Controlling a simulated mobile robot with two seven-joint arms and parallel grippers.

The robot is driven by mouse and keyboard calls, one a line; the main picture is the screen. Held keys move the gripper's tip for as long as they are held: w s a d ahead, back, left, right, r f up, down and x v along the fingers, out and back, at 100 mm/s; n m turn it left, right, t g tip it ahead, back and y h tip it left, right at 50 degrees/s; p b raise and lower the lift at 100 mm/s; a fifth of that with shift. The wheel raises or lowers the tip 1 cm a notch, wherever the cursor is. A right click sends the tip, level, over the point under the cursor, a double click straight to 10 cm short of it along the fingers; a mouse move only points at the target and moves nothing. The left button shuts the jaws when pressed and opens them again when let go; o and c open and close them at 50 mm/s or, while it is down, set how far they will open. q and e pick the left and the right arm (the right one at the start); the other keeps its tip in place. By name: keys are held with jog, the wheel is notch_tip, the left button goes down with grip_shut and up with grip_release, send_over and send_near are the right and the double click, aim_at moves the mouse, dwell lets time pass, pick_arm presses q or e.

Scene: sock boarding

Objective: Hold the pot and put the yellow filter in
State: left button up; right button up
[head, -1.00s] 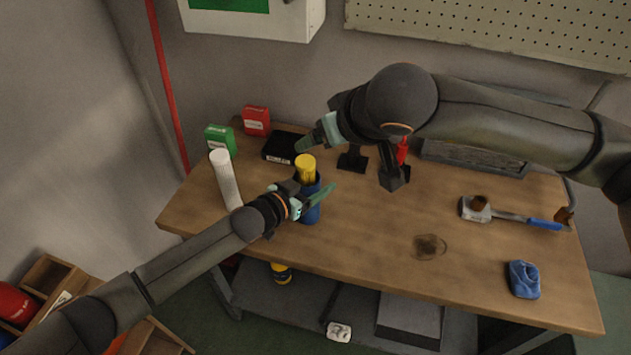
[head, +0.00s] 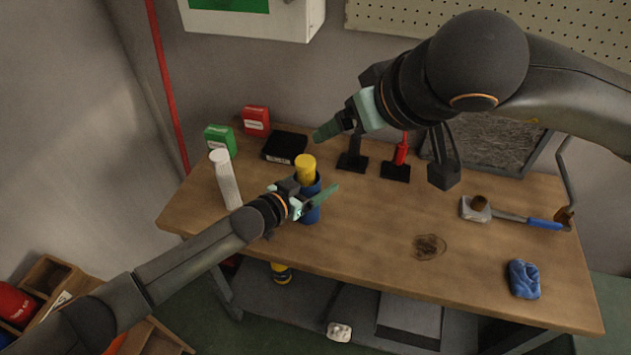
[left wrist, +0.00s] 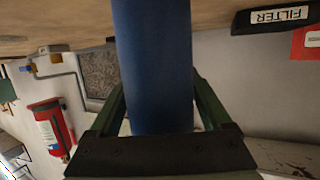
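The blue pot (head: 309,205) stands upright near the left part of the bench. My left gripper (head: 312,198) is shut around its body, with one finger on each side in the left wrist view (left wrist: 155,95). The yellow filter (head: 305,168) stands upright at the pot's mouth, its upper part sticking out above the rim. Its lower end is hidden, so how deep it sits cannot be told. My right gripper (head: 328,131) is above and to the right of the filter, apart from it. Its fingers overlap in this view, so their opening is unclear.
Left of the pot stands a white ribbed cylinder (head: 224,180). Behind are a black box (head: 284,147), a green box (head: 220,140) and a red box (head: 256,121). A blue-handled tool (head: 510,217) and blue cloth (head: 524,279) lie right.

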pick_arm(q)
jog(key=shift+o, duration=1.1)
jog(key=v, duration=1.2)
